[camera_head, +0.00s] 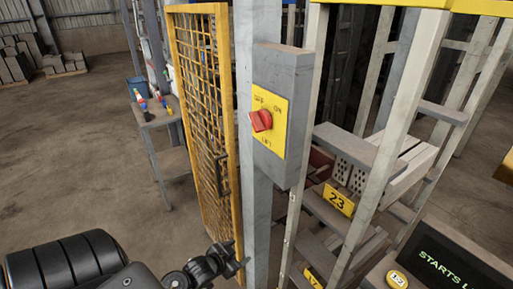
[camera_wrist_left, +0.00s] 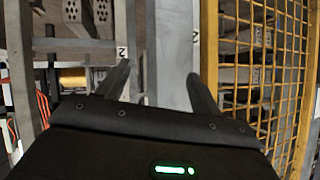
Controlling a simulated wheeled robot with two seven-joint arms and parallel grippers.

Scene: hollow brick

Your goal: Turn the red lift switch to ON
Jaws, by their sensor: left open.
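The red lift switch (camera_head: 261,120) is a rotary knob on a yellow plate (camera_head: 272,138) marked OFF, ON and LIFT. The plate is on a grey box (camera_head: 297,75) fixed to a grey post (camera_head: 258,215). The knob's exact angle is hard to read. My left gripper (camera_head: 240,258) is low beside the post, well below the switch, and touches neither knob nor plate. In the left wrist view its two fingers (camera_wrist_left: 160,75) are apart, with the grey post (camera_wrist_left: 172,50) showing between them. The switch is not visible there. My right gripper is not in view.
A yellow mesh gate (camera_head: 203,110) stands left of the post. Shelving with a yellow 23 label (camera_head: 339,200) and hollow bricks is at right. A dark display panel (camera_head: 440,262) is at lower right. A small bench (camera_head: 160,118) stands behind the gate.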

